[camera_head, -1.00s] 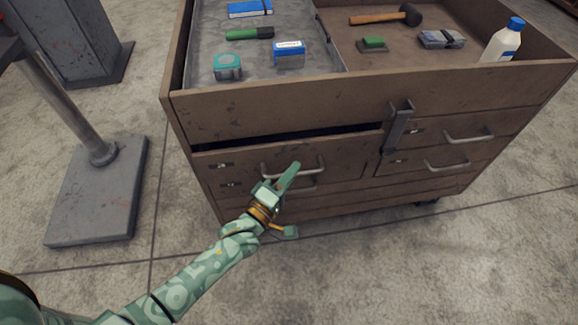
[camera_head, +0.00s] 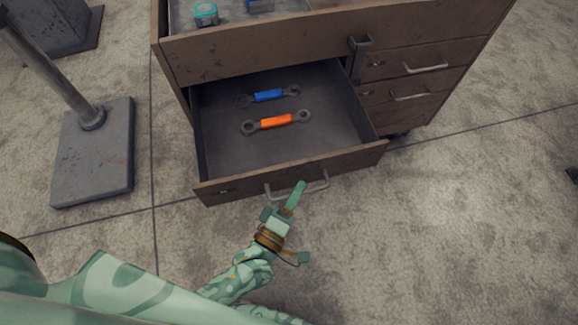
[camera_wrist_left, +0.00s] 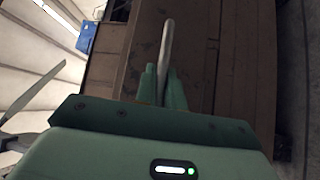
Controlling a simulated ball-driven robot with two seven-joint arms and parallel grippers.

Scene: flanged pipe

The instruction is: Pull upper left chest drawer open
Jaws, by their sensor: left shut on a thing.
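The brown chest (camera_head: 260,55) stands ahead of me. Its upper left drawer (camera_head: 290,178) is pulled well out, with its grey inside showing. A wrench with a blue grip (camera_head: 268,95) and a wrench with an orange grip (camera_head: 277,121) lie in it. My left gripper (camera_head: 294,195) is at the drawer's front, shut on the metal handle (camera_head: 318,187). In the left wrist view the handle bar (camera_wrist_left: 166,50) stands between the fingers (camera_wrist_left: 162,88). My right gripper is not in view.
Two shut drawers with handles (camera_head: 425,69) are at the chest's right. A latch bar (camera_head: 358,58) hangs on the front. A teal box (camera_head: 206,14) lies in the top tray. A grey stand base (camera_head: 95,160) is at left. The floor (camera_head: 450,210) at right is clear.

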